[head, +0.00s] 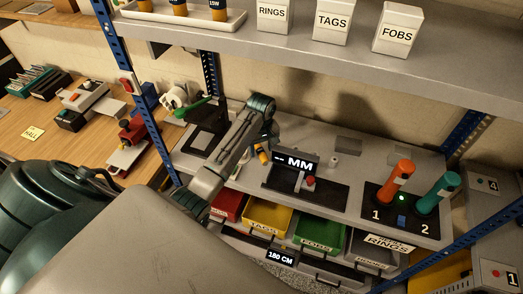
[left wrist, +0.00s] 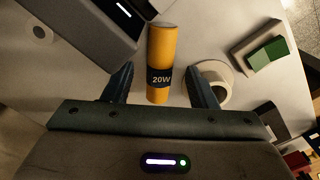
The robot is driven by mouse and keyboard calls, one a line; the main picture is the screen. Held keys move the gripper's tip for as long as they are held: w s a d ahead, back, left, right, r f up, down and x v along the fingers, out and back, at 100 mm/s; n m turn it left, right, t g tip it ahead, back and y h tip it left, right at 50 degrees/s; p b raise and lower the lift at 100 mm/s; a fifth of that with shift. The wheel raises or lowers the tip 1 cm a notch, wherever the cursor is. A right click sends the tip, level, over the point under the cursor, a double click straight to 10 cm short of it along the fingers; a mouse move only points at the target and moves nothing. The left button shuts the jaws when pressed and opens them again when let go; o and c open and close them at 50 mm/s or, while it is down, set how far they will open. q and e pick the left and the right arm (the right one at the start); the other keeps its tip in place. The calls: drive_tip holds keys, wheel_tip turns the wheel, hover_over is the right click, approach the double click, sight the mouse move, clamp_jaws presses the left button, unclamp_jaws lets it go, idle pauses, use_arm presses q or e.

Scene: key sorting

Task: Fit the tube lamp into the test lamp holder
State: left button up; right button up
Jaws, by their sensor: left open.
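The tube lamp (left wrist: 159,55) is a yellow-orange cylinder with a black "20W" band. In the left wrist view it lies between the two parted fingers of my left gripper (left wrist: 158,90), with a gap on each side. In the head view the tube lamp (head: 263,155) shows small, just below my left gripper (head: 266,140), over the middle shelf. I cannot tell whether its lower end touches anything. A white round ring-shaped piece (left wrist: 222,92) is beside the right finger; I cannot tell whether it is the test lamp holder. My right gripper is out of view.
A gauge with an "MM" display (head: 296,162) stands right of the lamp. A black two-place stand (head: 402,222) holds orange and green handles further right. Coloured bins (head: 268,217) sit below the shelf. A white tray (head: 222,18) with more lamps is on the upper shelf.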

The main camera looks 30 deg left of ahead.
use_arm(q)
drive_tip(key=shift+f, duration=0.9)
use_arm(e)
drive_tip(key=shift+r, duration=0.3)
use_arm(q)
clamp_jaws()
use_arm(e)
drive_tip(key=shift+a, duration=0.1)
